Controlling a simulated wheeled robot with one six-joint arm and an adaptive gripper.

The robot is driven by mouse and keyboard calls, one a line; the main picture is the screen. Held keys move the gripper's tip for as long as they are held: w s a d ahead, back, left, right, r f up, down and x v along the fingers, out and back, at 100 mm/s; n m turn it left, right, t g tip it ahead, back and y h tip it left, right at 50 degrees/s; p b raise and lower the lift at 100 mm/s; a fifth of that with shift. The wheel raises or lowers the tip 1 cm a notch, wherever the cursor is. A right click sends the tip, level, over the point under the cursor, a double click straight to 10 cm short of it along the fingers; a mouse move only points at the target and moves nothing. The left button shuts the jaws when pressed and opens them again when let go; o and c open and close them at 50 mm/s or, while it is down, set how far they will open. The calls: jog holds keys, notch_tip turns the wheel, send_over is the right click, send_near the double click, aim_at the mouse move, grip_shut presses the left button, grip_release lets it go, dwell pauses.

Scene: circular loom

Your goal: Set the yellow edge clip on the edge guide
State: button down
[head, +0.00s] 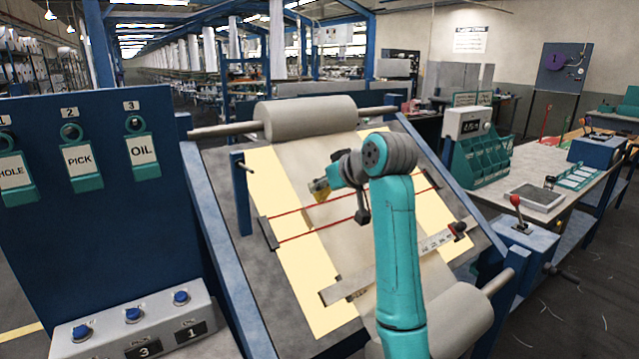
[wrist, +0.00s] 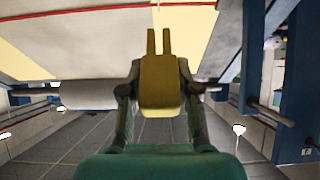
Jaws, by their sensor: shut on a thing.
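My gripper (wrist: 160,92) is shut on the yellow edge clip (wrist: 160,80), one finger on each side of its block. In the wrist view the clip's two thin prongs point up the picture, away from the gripper. My arm partly hides the gripper there. A dark blue upright plate with a small peg (head: 240,192) stands at the board's left edge; I cannot tell for sure whether it is the edge guide.
Two red lines (head: 310,207) cross the cloth (head: 310,240) on the board. A cloth roll (head: 305,117) sits at the top. A blue panel with labelled teal holders (head: 80,160) stands left.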

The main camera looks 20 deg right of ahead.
aim_at(305, 210)
jog(key=w+a+f, duration=0.1)
jog(key=w+f, duration=0.2)
jog(key=f, duration=0.2)
jog(key=shift+w+f, duration=0.25)
jog(key=shift+w, duration=0.05)
jog(key=shift+w+a+f, duration=0.25)
jog(key=shift+w+f, duration=0.3)
jog(key=shift+f, duration=0.3)
jog(key=shift+w+a+f, duration=0.2)
jog(key=shift+w+f, duration=0.35)
jog(key=shift+f, duration=0.3)
dwell(1.2)
jog(key=c, duration=0.7)
grip_release()
jog(key=shift+c, duration=0.2)
jog(key=v, duration=1.1)
jog(key=shift+s+r, duration=0.2)
jog(key=shift+s, duration=0.1)
jog(key=shift+d, duration=0.15)
